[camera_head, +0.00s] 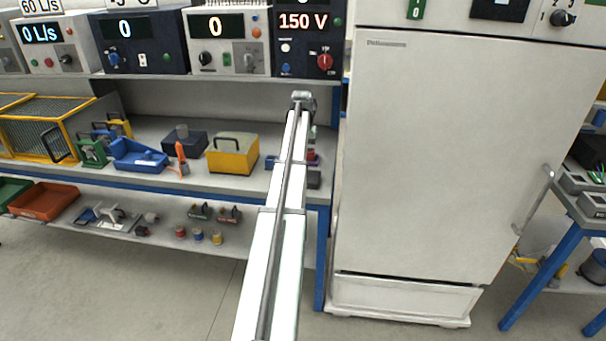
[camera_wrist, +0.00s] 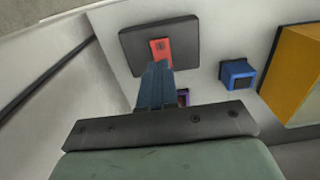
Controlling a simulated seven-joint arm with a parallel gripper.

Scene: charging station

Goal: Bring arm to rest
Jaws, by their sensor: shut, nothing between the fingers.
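My arm (camera_head: 282,200) is stretched out from the bottom of the head view toward the workbench, its far end above the right part of the bench top. My gripper (camera_wrist: 160,68) shows in the wrist view with its blue-grey fingers closed together and nothing held. In the head view my arm hides the gripper. Just past the fingertips in the wrist view is a small red block (camera_wrist: 161,48) lying over a dark grey block (camera_wrist: 183,37). I cannot tell whether the fingertips touch the red one.
A blue block (camera_wrist: 237,73) and a yellow case (camera_wrist: 296,75) lie right of the fingers; the yellow case also shows in the head view (camera_head: 231,157). Instruments (camera_head: 228,45) line the shelf above. A tall white cabinet (camera_head: 440,150) stands right of my arm.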

